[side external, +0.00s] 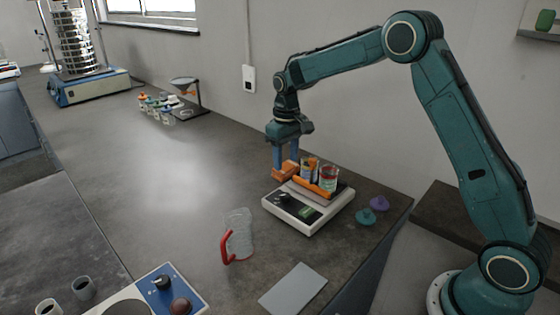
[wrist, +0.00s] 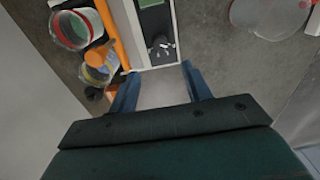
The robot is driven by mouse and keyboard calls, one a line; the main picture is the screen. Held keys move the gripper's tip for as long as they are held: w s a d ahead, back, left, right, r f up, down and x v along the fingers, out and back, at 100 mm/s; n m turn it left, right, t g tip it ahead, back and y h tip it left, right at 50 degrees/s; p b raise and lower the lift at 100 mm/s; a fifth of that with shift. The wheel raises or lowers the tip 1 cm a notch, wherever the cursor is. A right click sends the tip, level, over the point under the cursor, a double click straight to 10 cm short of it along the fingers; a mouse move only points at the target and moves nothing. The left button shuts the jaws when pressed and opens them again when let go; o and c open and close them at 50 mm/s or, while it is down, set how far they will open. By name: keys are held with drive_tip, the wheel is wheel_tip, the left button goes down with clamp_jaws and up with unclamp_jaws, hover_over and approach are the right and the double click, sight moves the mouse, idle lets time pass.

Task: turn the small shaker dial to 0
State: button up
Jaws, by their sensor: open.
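The small shaker (side external: 333,210) is a cream box on the bench with an orange rack (side external: 322,189) holding cups on top. Its dark front panel has a black dial (side external: 283,197) and a green display (side external: 306,211). My gripper (side external: 284,166) is open, pointing down above the shaker's left end, close to the rack's orange end. In the wrist view, my gripper (wrist: 159,83) has its two blue fingers apart with nothing between them. The dial (wrist: 161,46) lies ahead of the fingertips, not between them. Its setting is too small to read.
A glass jug (side external: 238,236) with a red handle stands left of the shaker. Purple (side external: 379,203) and teal (side external: 366,216) knobbed pieces lie to its right. A grey sheet (side external: 293,289) and a blue-white device (side external: 165,292) are in front.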

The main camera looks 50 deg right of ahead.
drive_tip(key=shift+r, duration=1.05)
drive_tip(key=s+a+r+t, duration=0.1)
drive_tip(key=s+a+r, duration=0.1)
drive_tip(key=s+r, duration=0.55)
drive_tip(key=s+a+r+t, duration=0.2)
drive_tip(key=s+r, duration=0.4)
drive_tip(key=s, duration=0.3)
drive_tip(key=s+a+f+t, duration=0.1)
drive_tip(key=s+a+t, duration=0.1)
drive_tip(key=s, duration=1.6)
drive_tip(key=shift+t, duration=0.3)
